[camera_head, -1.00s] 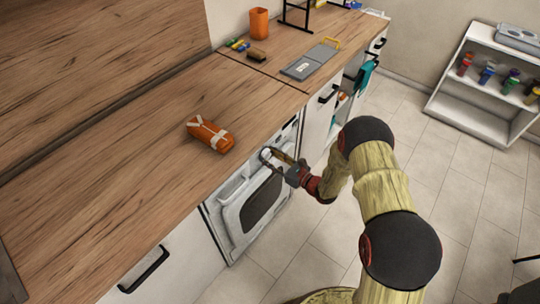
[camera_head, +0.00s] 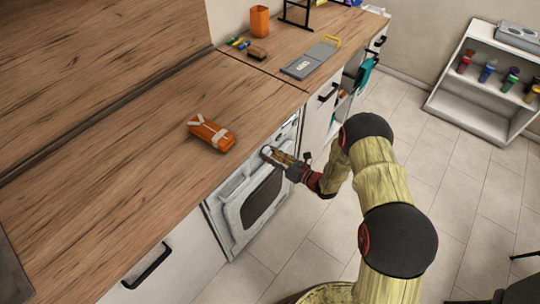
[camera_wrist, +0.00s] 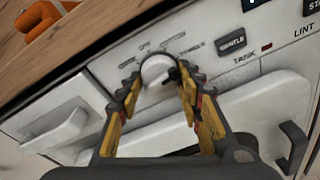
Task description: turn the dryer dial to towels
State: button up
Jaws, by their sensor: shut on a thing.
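The white dryer (camera_head: 252,203) is built in under the counter. Its dial (camera_wrist: 156,86) is a light round knob on the control panel, in the middle of the wrist view. My gripper (camera_wrist: 158,72) is shut on the dial, with a finger on either side of it. In the head view my gripper (camera_head: 269,153) is at the dryer's upper front, and the dial is hidden there. Printed labels stand around the dial, but they are tilted and too blurred to read surely, so the dial's setting cannot be told.
A drawer-like handle (camera_wrist: 55,130) is at the left. An orange strapped package (camera_head: 211,134) lies on the wooden counter (camera_head: 120,170) above. The floor in front is clear.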

jog(key=o, duration=1.2)
jog(key=shift+c, duration=0.2)
jog(key=v, duration=1.2)
